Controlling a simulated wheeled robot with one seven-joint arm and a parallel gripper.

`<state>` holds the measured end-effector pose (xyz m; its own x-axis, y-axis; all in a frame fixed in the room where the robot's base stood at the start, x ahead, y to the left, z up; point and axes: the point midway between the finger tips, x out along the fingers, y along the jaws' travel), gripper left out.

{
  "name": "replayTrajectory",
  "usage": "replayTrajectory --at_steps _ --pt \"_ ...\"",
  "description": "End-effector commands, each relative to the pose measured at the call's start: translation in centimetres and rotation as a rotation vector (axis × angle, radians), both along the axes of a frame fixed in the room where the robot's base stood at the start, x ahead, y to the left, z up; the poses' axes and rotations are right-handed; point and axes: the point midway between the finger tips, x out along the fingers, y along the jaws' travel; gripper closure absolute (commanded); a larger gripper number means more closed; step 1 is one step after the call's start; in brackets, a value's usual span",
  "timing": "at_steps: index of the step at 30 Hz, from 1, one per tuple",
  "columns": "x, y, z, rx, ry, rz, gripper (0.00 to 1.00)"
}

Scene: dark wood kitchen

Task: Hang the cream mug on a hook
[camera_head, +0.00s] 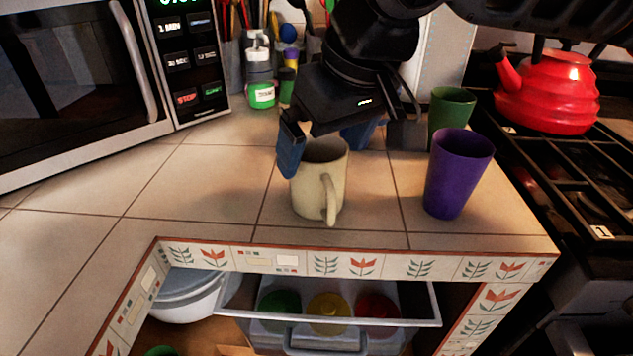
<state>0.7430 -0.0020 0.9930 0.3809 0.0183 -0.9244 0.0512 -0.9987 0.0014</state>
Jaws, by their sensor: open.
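The cream mug (307,192) stands upright on the tiled counter, close to its front edge. Its handle points toward the front of the picture. My gripper (322,140) is open above and around the mug's rim. One blue-tipped finger is at the mug's left side near the rim, and the other shows behind the mug to the right. I cannot tell whether either finger touches the mug. No hook can be made out in this view.
A purple cup (457,172) and a green cup (450,112) stand to the right of the mug. A red kettle (548,92) sits on the stove at right. A microwave (75,80) fills the left. Bottles (260,80) stand at the back. The left counter is clear.

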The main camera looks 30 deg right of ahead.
Motion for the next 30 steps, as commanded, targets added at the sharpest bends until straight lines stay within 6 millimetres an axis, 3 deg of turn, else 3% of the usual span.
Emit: replayTrajectory --at_steps 9,18,30 --pt "1.5 0.2 -3.8 0.001 0.0 0.0 0.0" --pt "1.6 0.2 -4.1 0.002 -0.001 0.002 0.01" --pt "1.6 0.2 -4.1 0.002 -0.001 0.002 0.39"
